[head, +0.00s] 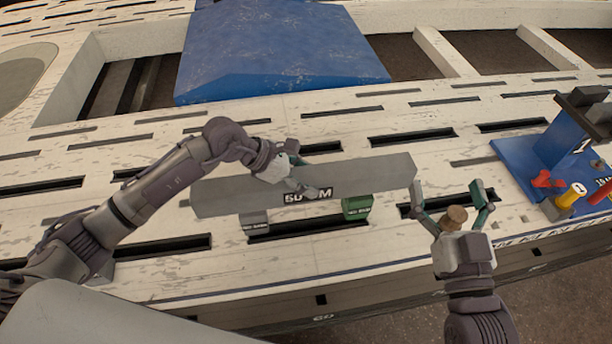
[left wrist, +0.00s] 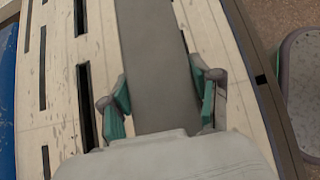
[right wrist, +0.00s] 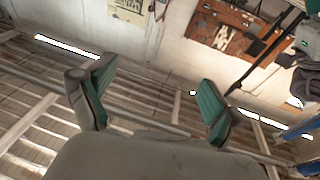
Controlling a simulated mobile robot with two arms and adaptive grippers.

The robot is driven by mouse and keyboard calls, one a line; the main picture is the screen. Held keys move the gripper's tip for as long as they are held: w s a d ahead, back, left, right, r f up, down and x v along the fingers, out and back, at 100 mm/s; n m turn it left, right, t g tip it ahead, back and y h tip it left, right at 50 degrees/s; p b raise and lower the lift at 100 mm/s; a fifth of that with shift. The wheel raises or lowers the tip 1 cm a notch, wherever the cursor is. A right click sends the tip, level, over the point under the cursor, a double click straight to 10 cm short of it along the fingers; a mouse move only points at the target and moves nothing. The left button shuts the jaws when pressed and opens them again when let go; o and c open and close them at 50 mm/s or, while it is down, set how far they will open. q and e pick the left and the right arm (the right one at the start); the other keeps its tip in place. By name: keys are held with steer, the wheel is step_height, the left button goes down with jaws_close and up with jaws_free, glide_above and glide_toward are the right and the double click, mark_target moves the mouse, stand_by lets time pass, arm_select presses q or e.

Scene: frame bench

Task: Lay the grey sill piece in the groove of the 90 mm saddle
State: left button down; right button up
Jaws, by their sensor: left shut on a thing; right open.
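The grey sill piece (head: 360,178) is a long bar, held lengthwise across the bench in the head view. My left gripper (head: 302,176) is shut on it near its middle; the left wrist view shows the bar (left wrist: 158,50) between the fingers (left wrist: 163,100). A green saddle block (head: 357,207) and a grey block (head: 255,221) show below the bar, partly hidden by it. Their small labels are unreadable, and I cannot tell whether the bar touches them. A black label (head: 308,195) shows at the bar's lower edge. My right gripper (head: 452,195) is open beside the bar's right end.
The pale slotted bench top (head: 150,262) has dark slots around the blocks. A blue stand (head: 545,165) with coloured tools is at the right. A blue slab (head: 275,50) lies at the back. A brown round piece (head: 457,213) shows between my right fingers; I cannot tell whether it is loose.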

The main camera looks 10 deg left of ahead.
arm_select(q)
steer(key=shift+w+f+b, duration=0.15)
steer(key=shift+f+b, duration=0.2)
steer(key=shift+b, duration=0.05)
arm_select(e)
steer(key=shift+s+a+r+t+y, duration=0.1)
steer(key=shift+s+r+t+y, duration=0.1)
steer(key=shift+r+t, duration=0.35)
steer(key=shift+s+r+t+y, duration=0.2)
steer(key=shift+r+t, duration=0.1)
steer(key=shift+r, duration=0.4)
steer(key=shift+s+a+r+t+y, duration=0.1)
steer(key=shift+s+r+t+y, duration=0.1)
steer(key=shift+r+t, duration=0.35)
steer(key=shift+r, duration=0.15)
arm_select(q)
steer(key=shift+c, duration=1.4)
jaws_free()
steer(key=shift+o, duration=0.5)
steer(key=shift+s+a+f, duration=0.1)
steer(key=shift+s+f, duration=0.15)
steer(key=shift+f, duration=0.2)
steer(key=v, duration=1.2)
steer(key=shift+w+r, duration=0.15)
steer(key=shift+r, duration=0.15)
arm_select(e)
steer(key=shift+d, duration=0.1)
